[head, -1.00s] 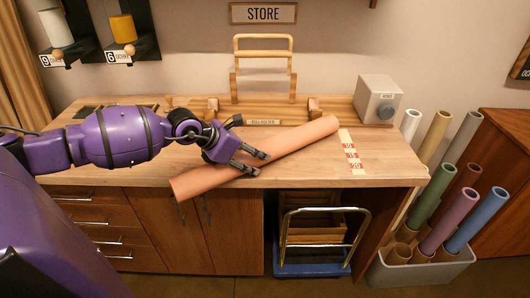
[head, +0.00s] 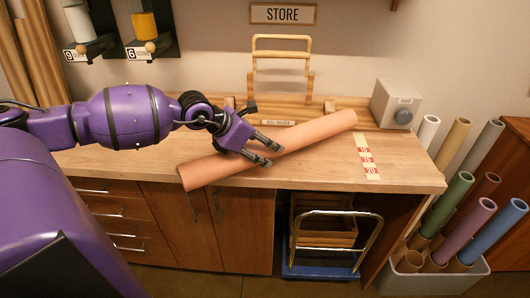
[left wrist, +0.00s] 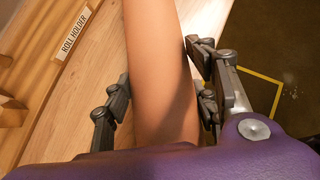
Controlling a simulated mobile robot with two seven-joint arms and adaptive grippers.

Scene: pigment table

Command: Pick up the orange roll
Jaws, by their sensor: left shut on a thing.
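The orange roll (head: 305,135) is a long salmon-orange tube. In the head view it lies slanted over the wooden table, its left end low at the front edge and its right end farther back. Whether the roll touches the tabletop is hard to tell. My right gripper is not in view.
The wooden roll holder (head: 283,75) stands at the table's back. A grey box (head: 396,102) with a knob is at the back right. A numbered strip (head: 367,157) lies on the table. A bin (head: 425,282) of coloured rolls stands right. A cart (head: 325,245) sits below.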

